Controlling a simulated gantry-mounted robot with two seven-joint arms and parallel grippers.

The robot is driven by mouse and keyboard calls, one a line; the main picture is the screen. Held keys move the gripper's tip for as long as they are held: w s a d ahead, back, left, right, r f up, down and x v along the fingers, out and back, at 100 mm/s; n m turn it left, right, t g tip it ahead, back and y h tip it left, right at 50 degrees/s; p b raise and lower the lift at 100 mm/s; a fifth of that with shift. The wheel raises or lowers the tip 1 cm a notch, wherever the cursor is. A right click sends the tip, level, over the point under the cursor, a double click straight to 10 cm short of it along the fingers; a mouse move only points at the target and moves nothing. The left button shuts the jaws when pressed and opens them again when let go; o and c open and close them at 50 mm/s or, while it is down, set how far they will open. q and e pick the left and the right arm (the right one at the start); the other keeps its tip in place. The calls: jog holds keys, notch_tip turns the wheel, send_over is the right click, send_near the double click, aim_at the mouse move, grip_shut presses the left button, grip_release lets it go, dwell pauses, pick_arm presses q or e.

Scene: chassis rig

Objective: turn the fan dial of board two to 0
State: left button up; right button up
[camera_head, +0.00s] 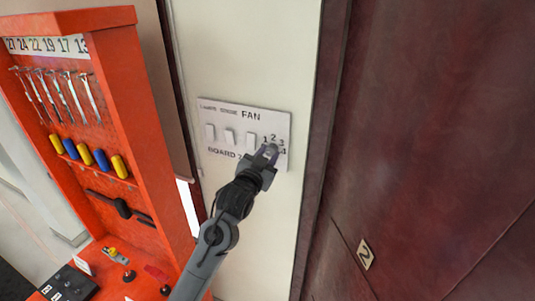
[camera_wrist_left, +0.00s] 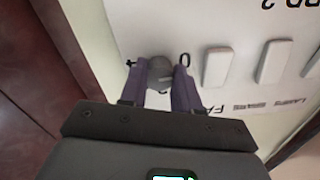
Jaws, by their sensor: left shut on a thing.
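Board two (camera_head: 216,165) is a pale plate on the cream wall, lettered "FAN" and "BOARD 2", with rocker switches and numbers around the fan dial. In the left wrist view the fan dial (camera_wrist_left: 160,72) is a round grey knob between the two fingers of my left gripper (camera_wrist_left: 160,82). In the head view my left gripper (camera_head: 268,154) covers the dial at the board's right side, and it is shut on the dial. The dial's pointer setting cannot be read. My right gripper is not in view.
White rocker switches (camera_head: 230,137) sit left of the dial. An orange tool rack (camera_head: 150,120) with wrenches and screwdrivers stands at the left. The wall below the board is bare.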

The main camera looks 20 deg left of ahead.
pick_arm(q)
jog(key=shift+n, duration=0.6)
jog(key=o, duration=1.1)
jog(key=shift+c, duration=0.2)
jog(key=shift+s, duration=0.5)
jog(key=s+b, duration=0.3)
jog(key=s, duration=0.6)
jog(key=shift+s+a, duration=0.2)
jog(key=shift+s, duration=0.2)
